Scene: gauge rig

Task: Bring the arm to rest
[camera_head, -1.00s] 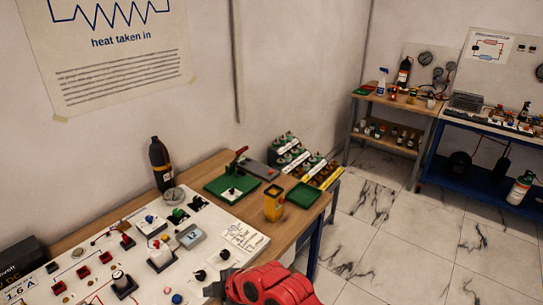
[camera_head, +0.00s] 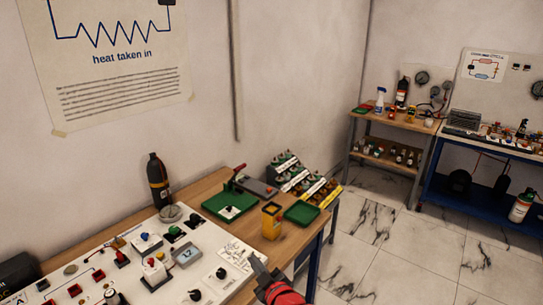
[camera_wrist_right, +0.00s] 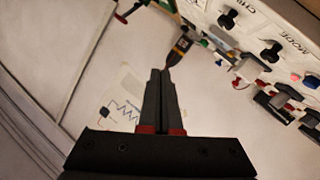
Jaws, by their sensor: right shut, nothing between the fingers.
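My right gripper (camera_head: 258,266) comes in at the bottom of the head view, dark with a red arm part (camera_head: 283,293) behind it. It appears beside the front right corner of the white panel (camera_head: 232,262) on the bench; whether it touches is not clear. In the right wrist view its two dark fingers (camera_wrist_right: 160,76) are together with nothing between them. My left gripper is not in view.
The wooden bench holds a yellow device (camera_head: 271,221), a green tray (camera_head: 301,214), a green board (camera_head: 229,204) and a dark bottle (camera_head: 158,182). A sloped rack (camera_head: 306,181) stands behind. Marble floor (camera_head: 390,262) at right is clear.

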